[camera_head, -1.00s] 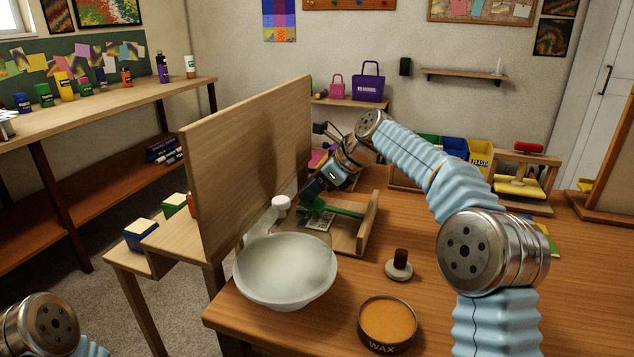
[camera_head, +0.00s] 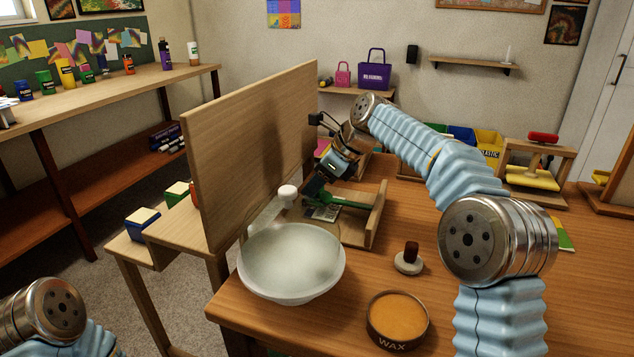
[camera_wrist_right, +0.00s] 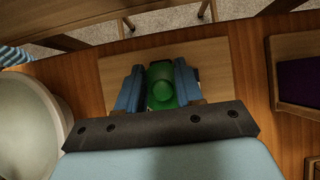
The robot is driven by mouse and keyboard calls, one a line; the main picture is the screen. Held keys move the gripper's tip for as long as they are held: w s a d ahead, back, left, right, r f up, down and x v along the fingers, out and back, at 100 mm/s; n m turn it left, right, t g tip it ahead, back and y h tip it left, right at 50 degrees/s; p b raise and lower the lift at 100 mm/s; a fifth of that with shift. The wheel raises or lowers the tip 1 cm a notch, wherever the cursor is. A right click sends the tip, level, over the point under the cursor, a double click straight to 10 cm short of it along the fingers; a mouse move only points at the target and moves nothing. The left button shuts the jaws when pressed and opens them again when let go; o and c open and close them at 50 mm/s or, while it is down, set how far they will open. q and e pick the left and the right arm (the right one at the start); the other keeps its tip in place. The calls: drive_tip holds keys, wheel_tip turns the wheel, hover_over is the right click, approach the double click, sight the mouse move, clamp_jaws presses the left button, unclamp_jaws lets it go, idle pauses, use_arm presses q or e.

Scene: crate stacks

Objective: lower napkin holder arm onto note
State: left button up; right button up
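The napkin holder is a wooden tray with an upright end wall (camera_head: 376,216), standing on the table behind the white bowl. Its green arm (camera_head: 349,201) lies low across the tray, close above the note (camera_head: 322,212), a small printed paper partly hidden under it. I cannot tell whether the arm touches the note. My right gripper (camera_head: 316,188) is at the arm's left end. In the right wrist view its two blue fingers (camera_wrist_right: 160,88) are closed against both sides of the green arm's round-topped end (camera_wrist_right: 163,91). My left gripper is out of view.
A tall wooden panel (camera_head: 255,140) stands just left of the holder. The white bowl (camera_head: 291,264) sits in front of it, with a white-capped bottle (camera_head: 287,193) behind. A stamp (camera_head: 409,258) and a wax tin (camera_head: 397,320) stand at the right front.

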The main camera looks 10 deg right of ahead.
drive_tip(key=shift+s+a+f, duration=0.1)
drive_tip(key=shift+s+f, duration=0.05)
drive_tip(key=shift+f, duration=0.35)
drive_tip(key=p+v, duration=0.2)
drive_tip(key=v, duration=1.2)
drive_tip(key=shift+r, duration=0.4)
